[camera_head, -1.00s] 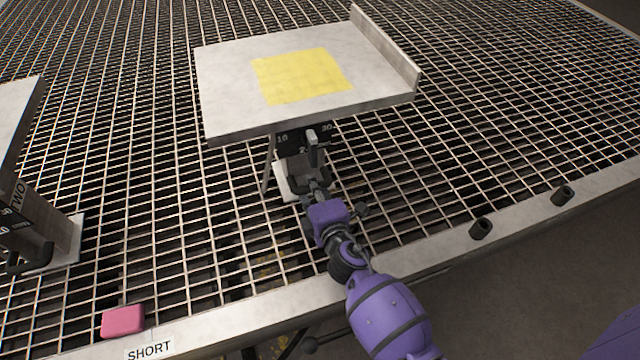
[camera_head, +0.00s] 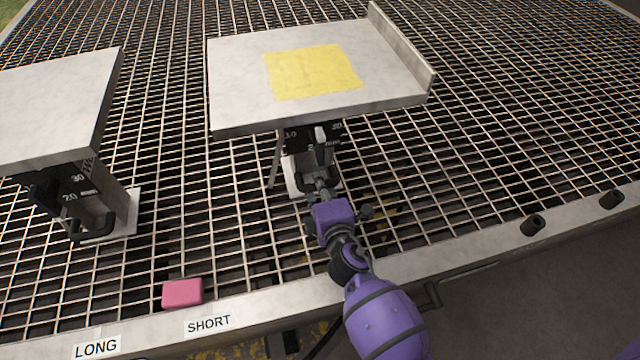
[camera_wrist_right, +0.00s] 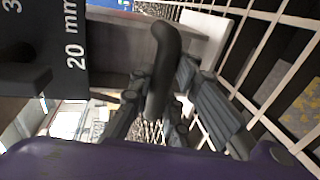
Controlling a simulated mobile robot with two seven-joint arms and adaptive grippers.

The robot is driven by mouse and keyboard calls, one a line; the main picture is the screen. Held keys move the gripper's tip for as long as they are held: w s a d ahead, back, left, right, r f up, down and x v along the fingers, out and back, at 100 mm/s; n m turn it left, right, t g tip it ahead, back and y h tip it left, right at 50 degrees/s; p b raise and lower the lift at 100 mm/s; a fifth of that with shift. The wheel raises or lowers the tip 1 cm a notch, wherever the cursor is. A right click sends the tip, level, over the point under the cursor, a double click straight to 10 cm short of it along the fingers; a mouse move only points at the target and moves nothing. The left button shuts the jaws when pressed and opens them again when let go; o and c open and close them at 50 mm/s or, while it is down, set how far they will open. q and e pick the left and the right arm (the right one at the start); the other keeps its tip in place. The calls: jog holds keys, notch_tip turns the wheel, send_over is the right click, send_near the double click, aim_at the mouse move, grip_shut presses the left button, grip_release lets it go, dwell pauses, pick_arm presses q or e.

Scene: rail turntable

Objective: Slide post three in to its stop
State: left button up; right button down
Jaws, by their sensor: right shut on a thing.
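The post (camera_head: 322,158) under the tabletop with the yellow sheet stands upright on the grating; no number shows on it. Its black plate carries a scale, and a dark handle sticks out low on its front. My right gripper (camera_head: 325,187) is shut on that handle (camera_wrist_right: 163,60), with its fingers on both sides of it in the wrist view. The post's white base (camera_head: 297,187) is partly hidden. The tabletop (camera_head: 235,85) bears a yellow sheet (camera_head: 313,72) and a raised edge on its right. My left gripper is out of view.
A pink block (camera_head: 182,293) lies by the front rim, near LONG and SHORT labels. Two dark pegs (camera_head: 532,225) stand on the rim at right.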

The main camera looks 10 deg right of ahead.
jog(key=shift+s+a, duration=0.1)
jog(key=shift+a, duration=0.3)
jog(key=c, duration=1.6)
grip_release()
jog(key=shift+c, duration=0.2)
jog(key=shift+d, duration=0.1)
jog(key=shift+s, duration=0.1)
jog(key=v, duration=0.7)
jog(key=shift+s+r, duration=0.1)
jog(key=shift+s, duration=0.05)
